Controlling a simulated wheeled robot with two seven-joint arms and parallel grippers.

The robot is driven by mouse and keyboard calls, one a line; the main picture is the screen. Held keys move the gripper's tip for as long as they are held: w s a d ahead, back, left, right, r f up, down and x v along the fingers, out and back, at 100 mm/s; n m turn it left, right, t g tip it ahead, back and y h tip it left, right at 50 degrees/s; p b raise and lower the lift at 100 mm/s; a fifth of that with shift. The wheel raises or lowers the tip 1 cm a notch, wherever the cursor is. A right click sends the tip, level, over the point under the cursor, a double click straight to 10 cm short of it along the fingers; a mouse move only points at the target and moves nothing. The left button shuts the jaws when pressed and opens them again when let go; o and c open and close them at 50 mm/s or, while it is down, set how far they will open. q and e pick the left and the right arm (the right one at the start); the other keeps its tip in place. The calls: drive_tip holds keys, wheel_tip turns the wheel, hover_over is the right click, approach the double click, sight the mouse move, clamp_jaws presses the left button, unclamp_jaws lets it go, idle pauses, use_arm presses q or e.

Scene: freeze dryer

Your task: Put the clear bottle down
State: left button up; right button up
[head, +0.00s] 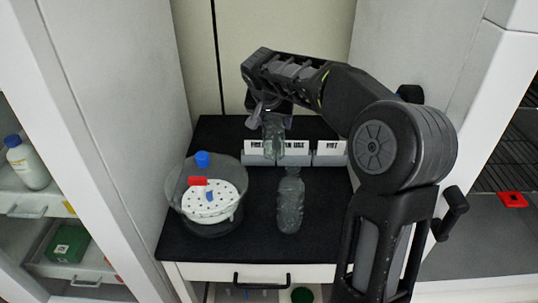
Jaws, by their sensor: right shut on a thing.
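My right gripper (268,112) reaches in from the right and points down over the black counter (245,245). It is shut on a clear bottle (273,140), which hangs upright in front of the white labelled cards. Whether its base touches the counter or a holder I cannot tell. A second clear bottle (290,203) stands on the counter, nearer to me and slightly right. My left gripper is not in view.
A clear round vessel (176,208) with a white perforated plate, a blue knob and a red piece stands at the counter's left. Grey holders with white cards (330,148) line the back. White cabinets (120,100) flank the counter. Bare counter lies at the front.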

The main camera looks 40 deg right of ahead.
sight(274, 144)
wheel_tip(274, 144, down, 4)
drive_tip(key=shift+f, duration=0.2)
drive_tip(key=shift+f, duration=1.85)
drive_tip(key=shift+f, duration=0.25)
drive_tip(key=o, duration=1.6)
drive_tip(key=shift+r, duration=0.1)
drive_tip(key=shift+r, duration=0.1)
